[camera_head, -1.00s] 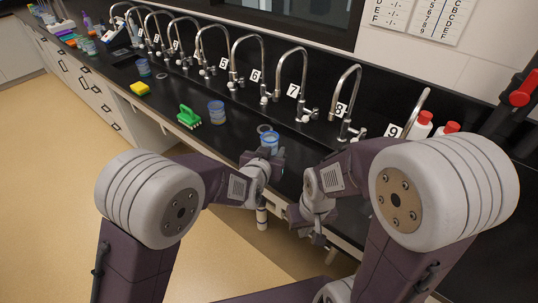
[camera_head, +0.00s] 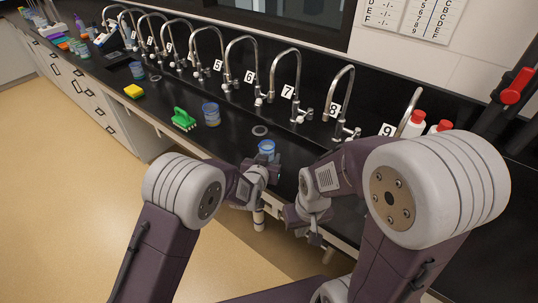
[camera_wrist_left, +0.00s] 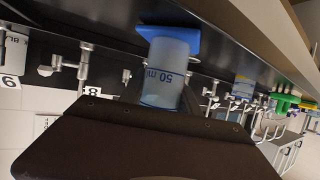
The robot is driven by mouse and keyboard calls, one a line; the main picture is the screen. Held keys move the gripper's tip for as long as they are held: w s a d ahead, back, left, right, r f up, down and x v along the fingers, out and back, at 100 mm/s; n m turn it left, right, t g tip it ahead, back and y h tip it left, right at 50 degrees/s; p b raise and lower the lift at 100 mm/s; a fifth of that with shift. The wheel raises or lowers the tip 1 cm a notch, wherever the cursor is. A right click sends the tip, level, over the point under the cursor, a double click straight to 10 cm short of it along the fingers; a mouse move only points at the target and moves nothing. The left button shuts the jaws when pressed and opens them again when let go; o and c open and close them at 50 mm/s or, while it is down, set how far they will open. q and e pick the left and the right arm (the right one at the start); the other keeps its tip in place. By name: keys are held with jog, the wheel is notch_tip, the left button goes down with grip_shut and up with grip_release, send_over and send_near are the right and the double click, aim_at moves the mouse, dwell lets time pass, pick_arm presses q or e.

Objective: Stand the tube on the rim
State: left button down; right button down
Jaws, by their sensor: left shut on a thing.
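In the left wrist view the tube (camera_wrist_left: 167,75) shows a "50 ml" mark and a blue flange at the end towards the counter. My left gripper is shut on it; the fingertips are mostly hidden. A grey ring-shaped rim (camera_head: 260,130) lies on the counter just behind the tube, apart from it in the picture. My right gripper (camera_head: 316,236) is low at the counter's front edge; its fingers are unclear.
A blue-banded cup (camera_head: 211,114), a green brush (camera_head: 183,119) and a yellow sponge (camera_head: 133,91) stand left on the counter (camera_head: 225,143). Numbered taps, such as tap 7 (camera_head: 285,62), line the back. Red-capped bottles (camera_head: 415,124) stand at right.

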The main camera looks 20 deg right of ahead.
pick_arm(q)
jog(key=shift+f, duration=0.1)
jog(key=c, duration=0.9)
grip_release()
jog(key=shift+r, duration=0.2)
jog(key=b+v, duration=0.1)
jog(key=v, duration=1.1)
